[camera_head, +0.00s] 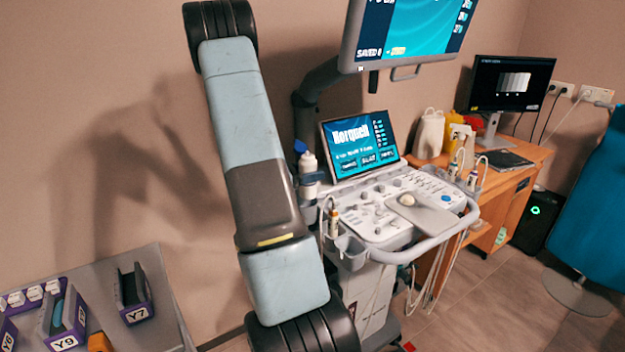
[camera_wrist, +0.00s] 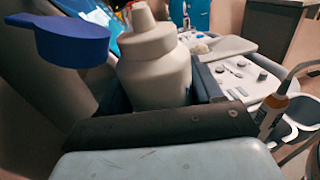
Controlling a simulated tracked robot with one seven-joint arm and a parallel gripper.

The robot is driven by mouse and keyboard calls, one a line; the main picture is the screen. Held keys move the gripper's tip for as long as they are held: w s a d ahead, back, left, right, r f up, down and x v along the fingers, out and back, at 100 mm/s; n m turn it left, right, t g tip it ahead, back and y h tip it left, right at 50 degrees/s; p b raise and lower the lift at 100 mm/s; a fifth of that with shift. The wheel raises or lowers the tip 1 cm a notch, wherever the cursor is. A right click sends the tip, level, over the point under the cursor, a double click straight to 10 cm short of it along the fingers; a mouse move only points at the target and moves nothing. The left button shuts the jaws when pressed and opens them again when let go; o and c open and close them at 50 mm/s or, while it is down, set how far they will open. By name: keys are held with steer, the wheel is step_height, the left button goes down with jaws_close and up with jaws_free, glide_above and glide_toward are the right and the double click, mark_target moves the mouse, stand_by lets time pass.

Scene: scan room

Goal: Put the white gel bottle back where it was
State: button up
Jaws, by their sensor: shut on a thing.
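The white gel bottle (camera_head: 309,163) stands upright at the left side of the ultrasound console. It is large in the wrist view (camera_wrist: 155,70), with its pale nozzle up and a blue cap (camera_wrist: 72,40) to the left. My gripper (camera_wrist: 160,92) is shut on the bottle, with dark jaws on both sides of its body.
The console (camera_head: 385,212) has a lit screen (camera_head: 359,143) just right of the bottle. A probe (camera_wrist: 272,108) hangs close to the right. A desk (camera_head: 515,165) with a white jug (camera_head: 430,134) and monitor stands at the right. Labelled purple holders (camera_head: 135,312) lie on a surface at lower left.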

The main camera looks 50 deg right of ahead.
step_height(320, 180, down, 3)
steer(key=o, duration=0.7)
steer(key=shift+a, duration=0.15)
steer(key=v, duration=1.2)
steer(key=s+a+r+m+t+y, duration=0.4)
steer(key=s+a+r+y, duration=0.1)
steer(key=a, duration=0.6)
steer(key=s+a+r+m+t+y, duration=0.4)
steer(key=s+a+r, duration=0.3)
steer(key=a+r, duration=0.3)
steer(key=s+a+r+m+t+y, duration=0.4)
steer(key=s+a+r+t+y, duration=0.1)
steer(key=a, duration=0.7)
step_height(320, 180, up, 2)
steer(key=shift+s+r+t+y, duration=0.2)
steer(key=shift+s+t+y, duration=0.2)
steer(key=shift+t+y, duration=0.4)
